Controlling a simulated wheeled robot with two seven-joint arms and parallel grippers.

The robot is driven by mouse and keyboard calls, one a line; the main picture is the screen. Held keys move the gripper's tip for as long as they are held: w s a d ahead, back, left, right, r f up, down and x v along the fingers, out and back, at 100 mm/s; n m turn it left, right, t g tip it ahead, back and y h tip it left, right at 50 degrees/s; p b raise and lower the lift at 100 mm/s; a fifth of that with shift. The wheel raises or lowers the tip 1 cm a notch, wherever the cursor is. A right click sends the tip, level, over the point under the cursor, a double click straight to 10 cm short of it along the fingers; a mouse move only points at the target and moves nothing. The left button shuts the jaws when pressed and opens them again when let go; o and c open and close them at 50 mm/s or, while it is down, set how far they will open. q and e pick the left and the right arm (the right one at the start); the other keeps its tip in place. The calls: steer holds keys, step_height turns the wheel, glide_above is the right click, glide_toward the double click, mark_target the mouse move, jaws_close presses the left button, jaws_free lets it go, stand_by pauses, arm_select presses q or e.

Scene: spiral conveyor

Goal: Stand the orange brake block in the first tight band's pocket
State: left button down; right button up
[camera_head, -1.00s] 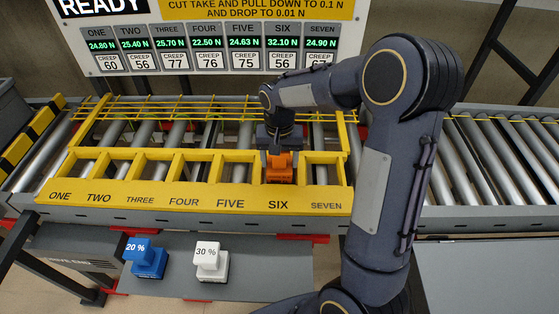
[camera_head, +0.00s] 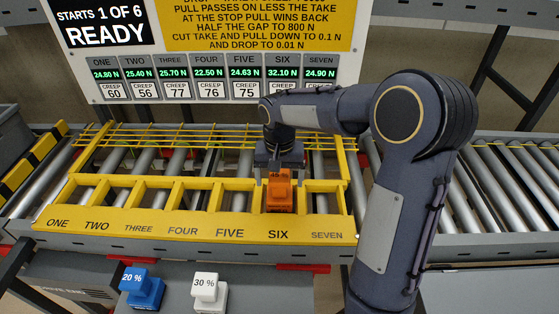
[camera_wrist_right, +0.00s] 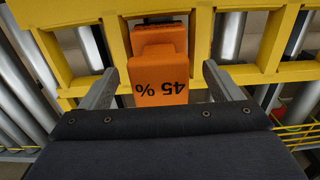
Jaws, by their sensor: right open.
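The orange brake block (camera_head: 279,198), marked 45 %, stands upright in the pocket labelled SIX of the yellow rack (camera_head: 190,225). In the right wrist view the orange block (camera_wrist_right: 160,62) sits between yellow dividers. My right gripper (camera_head: 279,176) is just above the block, with its fingers apart. In the right wrist view my right gripper (camera_wrist_right: 161,72) is open, one finger on each side of the block, with gaps showing. The block's lower end is hidden in the pocket. My left gripper is not in view.
A blue 20 % block (camera_head: 142,288) and a white 30 % block (camera_head: 208,291) stand on the grey shelf in front. The other pockets look empty. A yellow wire guard (camera_head: 200,137) runs behind the rack. A readout board (camera_head: 215,70) shows SIX highest, at 32.10 N.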

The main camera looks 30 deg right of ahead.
step_height(320, 180, up, 8)
steer(key=shift+f, duration=0.2)
steer(key=shift+s+r, duration=0.15)
steer(key=shift+r, duration=0.15)
steer(key=s+a+f+n+t+y, duration=0.1)
steer(key=s+a+n+t+y, duration=0.1)
steer(key=s, duration=0.9)
steer(key=s+a+f+n+t+y, duration=0.1)
steer(key=s+a, duration=0.4)
steer(key=s, duration=0.6)
steer(key=n+t, duration=0.1)
steer(key=t, duration=0.1)
steer(key=shift+a+f+n+t+y, duration=0.15)
steer(key=shift+f+n+t+y, duration=0.15)
steer(key=shift+f+n+y, duration=0.1)
steer(key=shift+w, duration=0.1)
